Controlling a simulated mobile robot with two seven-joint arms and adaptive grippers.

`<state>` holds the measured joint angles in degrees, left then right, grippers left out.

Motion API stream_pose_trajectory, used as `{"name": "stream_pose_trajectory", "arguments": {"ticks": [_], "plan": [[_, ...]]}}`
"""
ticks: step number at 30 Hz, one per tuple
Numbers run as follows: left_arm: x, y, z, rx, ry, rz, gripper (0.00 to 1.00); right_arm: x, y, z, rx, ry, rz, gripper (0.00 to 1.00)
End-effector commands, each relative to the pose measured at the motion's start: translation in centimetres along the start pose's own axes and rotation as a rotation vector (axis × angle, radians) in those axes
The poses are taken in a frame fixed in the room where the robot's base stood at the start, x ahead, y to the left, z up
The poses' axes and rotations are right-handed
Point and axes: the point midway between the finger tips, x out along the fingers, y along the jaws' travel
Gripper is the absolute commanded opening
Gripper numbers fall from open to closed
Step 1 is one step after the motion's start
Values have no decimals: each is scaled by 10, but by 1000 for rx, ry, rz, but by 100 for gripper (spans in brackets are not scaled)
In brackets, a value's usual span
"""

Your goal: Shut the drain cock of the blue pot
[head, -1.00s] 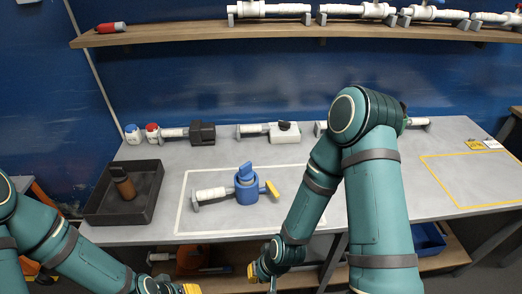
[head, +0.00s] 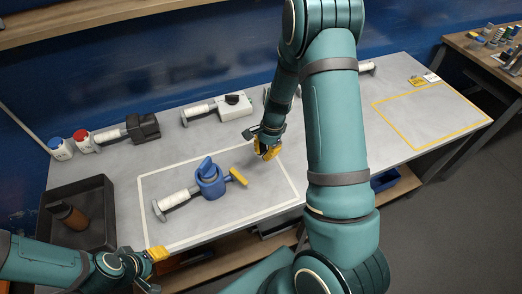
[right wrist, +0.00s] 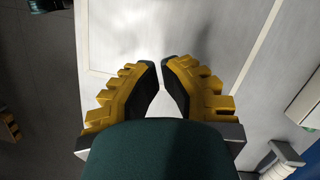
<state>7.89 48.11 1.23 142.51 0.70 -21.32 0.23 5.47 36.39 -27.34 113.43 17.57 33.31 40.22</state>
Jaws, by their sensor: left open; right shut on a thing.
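The blue pot (head: 211,184) stands inside the white outline on the grey table in the head view. A blue lever (head: 205,165) rises from its top, a yellow bar (head: 238,176) sticks out to its right, and a white cylinder (head: 176,199) extends to its left. I cannot tell which part is the drain cock. My right gripper (head: 266,148) is above the table, right of and behind the pot, apart from it. In the right wrist view its fingers (right wrist: 170,78) are close together with a narrow gap; I see nothing between them. My left gripper (head: 155,268) is open at the table's front edge.
A dark tray (head: 107,199) with a brown bottle (head: 68,216) is at the left. Two small jars with blue and red lids, a black-ended device (head: 141,128) and a white one (head: 236,106) line the back. The yellow-outlined area (head: 425,107) at the right is clear.

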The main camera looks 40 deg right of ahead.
Motion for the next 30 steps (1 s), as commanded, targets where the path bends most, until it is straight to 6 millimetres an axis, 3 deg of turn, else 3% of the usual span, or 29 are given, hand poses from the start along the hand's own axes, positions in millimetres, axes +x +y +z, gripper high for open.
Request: {"name": "stream_pose_trajectory", "arguments": {"ticks": [10, 18, 30], "plan": [[12, -4, 1, 0, 0, -2, 50, 72, 1, 0, -1, -2, 4, 0], [8, -2, 0, 0, 1, -2, 50, 77, 0, 33, -5, -1, 1, 0], [8, -2, 1, 1, 1, -1, 50, 79, 0, 39, -3, 0, 0, 0]]}}
